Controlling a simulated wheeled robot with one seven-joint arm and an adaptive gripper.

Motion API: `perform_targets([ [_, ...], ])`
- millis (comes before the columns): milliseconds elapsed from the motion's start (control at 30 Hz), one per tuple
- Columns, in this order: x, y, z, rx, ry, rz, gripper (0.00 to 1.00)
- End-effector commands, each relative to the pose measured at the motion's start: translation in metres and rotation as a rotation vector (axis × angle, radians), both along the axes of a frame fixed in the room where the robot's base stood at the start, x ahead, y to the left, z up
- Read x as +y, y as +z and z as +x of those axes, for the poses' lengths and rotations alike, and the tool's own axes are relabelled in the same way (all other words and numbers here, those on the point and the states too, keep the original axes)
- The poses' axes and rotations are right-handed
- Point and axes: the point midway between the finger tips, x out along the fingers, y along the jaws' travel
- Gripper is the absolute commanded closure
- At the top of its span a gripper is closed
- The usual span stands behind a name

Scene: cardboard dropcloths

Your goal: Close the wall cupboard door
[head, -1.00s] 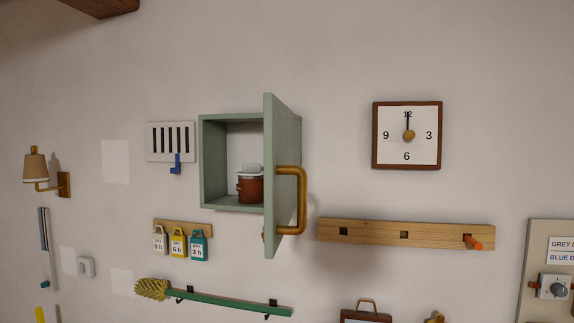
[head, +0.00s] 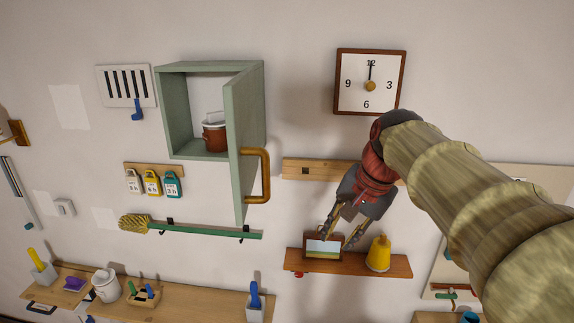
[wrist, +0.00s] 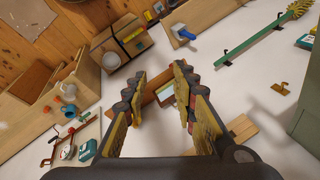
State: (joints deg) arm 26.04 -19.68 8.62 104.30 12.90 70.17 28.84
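The green wall cupboard (head: 175,110) hangs on the wall left of centre in the head view. Its door (head: 246,140) stands wide open, hinged on the right and swung out toward me, with a brown curved handle (head: 266,176) on its right face. A red-brown pot (head: 214,136) stands inside. My gripper (head: 342,238) is open and empty, to the right of and below the handle, apart from it, pointing down toward a small shelf. In the wrist view my gripper's fingers (wrist: 160,92) are spread with nothing between them, and part of a green panel shows at the right edge.
A wall clock (head: 370,82) hangs upper right. A wooden rail (head: 310,169) is partly behind my arm. A small shelf (head: 310,262) holds a picture frame (head: 323,246) and yellow bottle (head: 379,254). A long green brush (head: 195,231) hangs below the cupboard. Bare wall lies between door and clock.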

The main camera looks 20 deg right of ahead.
Motion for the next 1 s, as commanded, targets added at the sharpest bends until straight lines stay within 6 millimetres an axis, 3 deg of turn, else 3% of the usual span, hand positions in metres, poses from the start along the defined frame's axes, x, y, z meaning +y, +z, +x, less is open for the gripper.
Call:
perform_targets([
  [33, -0.01, 0.037, 0.011, 0.011, -0.112, 0.07, 0.77],
  [100, -0.015, 0.07, 0.021, 0.033, -0.269, 0.178, 0.81],
  [267, -0.005, 0.126, 0.03, 0.107, -0.572, 0.395, 0.9],
  [400, 0.018, 0.161, 0.021, 0.189, -0.783, 0.531, 0.98],
  [600, 0.034, 0.166, 0.003, 0.317, -1.001, 0.618, 1.0],
  [767, 0.036, 0.163, 0.002, 0.335, -1.061, 0.632, 1.0],
  [1000, 0.048, 0.136, 0.01, 0.337, -1.061, 0.632, 1.0],
])
